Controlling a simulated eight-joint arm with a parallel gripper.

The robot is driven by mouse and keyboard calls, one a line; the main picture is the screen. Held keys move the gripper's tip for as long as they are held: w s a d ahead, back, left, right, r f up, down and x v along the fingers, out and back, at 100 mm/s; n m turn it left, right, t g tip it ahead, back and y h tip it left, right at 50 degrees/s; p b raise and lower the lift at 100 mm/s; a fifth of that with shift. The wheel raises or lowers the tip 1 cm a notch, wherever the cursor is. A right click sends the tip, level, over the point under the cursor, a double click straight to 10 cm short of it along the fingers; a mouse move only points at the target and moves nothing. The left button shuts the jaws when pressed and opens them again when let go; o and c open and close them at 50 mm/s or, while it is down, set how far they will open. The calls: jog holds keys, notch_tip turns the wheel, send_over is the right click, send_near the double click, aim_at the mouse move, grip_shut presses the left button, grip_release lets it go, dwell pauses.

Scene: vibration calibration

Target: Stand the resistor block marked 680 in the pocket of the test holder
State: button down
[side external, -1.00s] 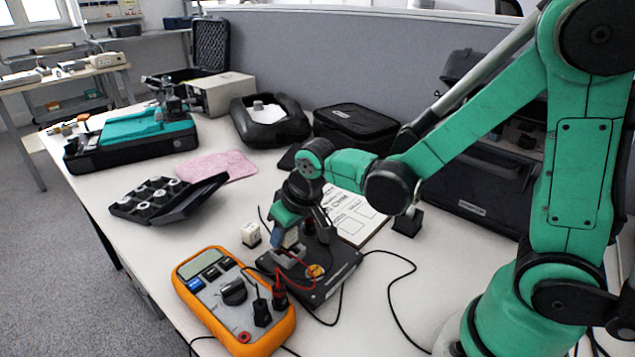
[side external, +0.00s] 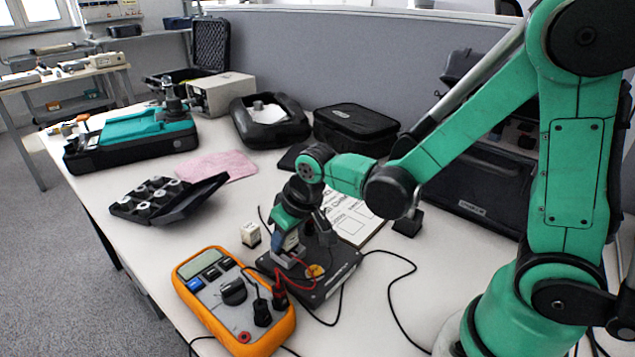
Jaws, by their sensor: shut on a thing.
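My gripper (side external: 286,243) is shut on a small pale block (side external: 291,243), mostly hidden by the fingers; its marking cannot be read. The gripper points down over the test holder, a dark flat base (side external: 325,277) with a light grey raised part (side external: 287,260) and red leads. The block is upright, directly over the grey part. I cannot tell whether its lower end is inside the pocket or just above it. A second whitish block (side external: 250,235) stands on the table to the left, with marks too small to read.
An orange multimeter (side external: 235,300) lies in front of the holder, with dark leads across the table. A printed sheet (side external: 352,215) lies behind it. An open black parts case (side external: 165,199) and a pink cloth (side external: 217,165) are at left.

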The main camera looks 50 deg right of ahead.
jog(key=shift+f, duration=0.4)
jog(key=shift+c, duration=0.5)
grip_release()
jog(key=shift+r, duration=4)
jog(key=shift+s+d+r, duration=0.15)
jog(key=shift+s, duration=0.15)
jog(key=s+d+r+t, duration=0.1)
jog(key=s+d+t, duration=0.1)
jog(key=s, duration=0.4)
jog(key=shift+s+d+r+t, duration=0.2)
jog(key=shift+s+t, duration=0.1)
